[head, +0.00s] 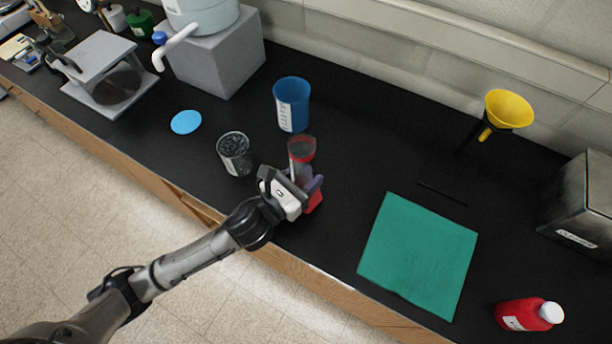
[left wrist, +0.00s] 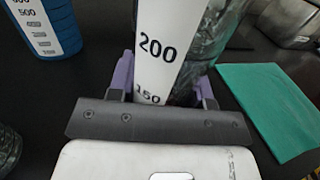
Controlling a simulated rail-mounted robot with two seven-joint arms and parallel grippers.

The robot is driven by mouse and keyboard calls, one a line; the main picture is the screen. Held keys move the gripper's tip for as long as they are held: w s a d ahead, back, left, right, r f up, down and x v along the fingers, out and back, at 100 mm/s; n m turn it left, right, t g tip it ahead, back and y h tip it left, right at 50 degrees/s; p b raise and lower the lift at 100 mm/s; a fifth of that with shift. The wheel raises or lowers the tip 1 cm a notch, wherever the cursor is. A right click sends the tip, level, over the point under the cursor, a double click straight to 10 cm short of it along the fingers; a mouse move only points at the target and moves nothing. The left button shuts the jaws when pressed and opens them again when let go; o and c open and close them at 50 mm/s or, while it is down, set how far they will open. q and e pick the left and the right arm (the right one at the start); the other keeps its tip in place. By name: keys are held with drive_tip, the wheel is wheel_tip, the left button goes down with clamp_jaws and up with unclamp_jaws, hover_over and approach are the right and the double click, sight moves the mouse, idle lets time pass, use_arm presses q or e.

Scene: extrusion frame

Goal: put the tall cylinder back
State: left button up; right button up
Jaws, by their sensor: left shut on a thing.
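The tall cylinder (head: 302,152) is clear with a red collar near its top and a red foot (head: 314,201). It looks roughly upright near the bench's front edge; I cannot tell whether its foot touches the bench. My left gripper (head: 307,184) is shut on it, with purple fingers on either side. In the left wrist view, the cylinder (left wrist: 166,45) shows a white scale marked 200 and 150 between the fingers (left wrist: 165,92). The gripper hides part of its lower body. My right gripper is not in view.
A dark-filled beaker (head: 234,158) stands close left of the cylinder and a blue beaker (head: 292,108) behind it. A light blue disc (head: 186,122) lies flat further left. A bare green mat (head: 420,255) lies right, near a red bottle (head: 522,314) and a yellow funnel (head: 508,108).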

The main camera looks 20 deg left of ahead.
use_arm(q)
drive_tip(key=shift+f, duration=0.2)
drive_tip(key=shift+f, duration=0.15)
drive_tip(key=o, duration=1)
drive_tip(key=shift+r, duration=0.2)
drive_tip(key=v, duration=1.2)
drive_tip(key=shift+f, duration=0.1)
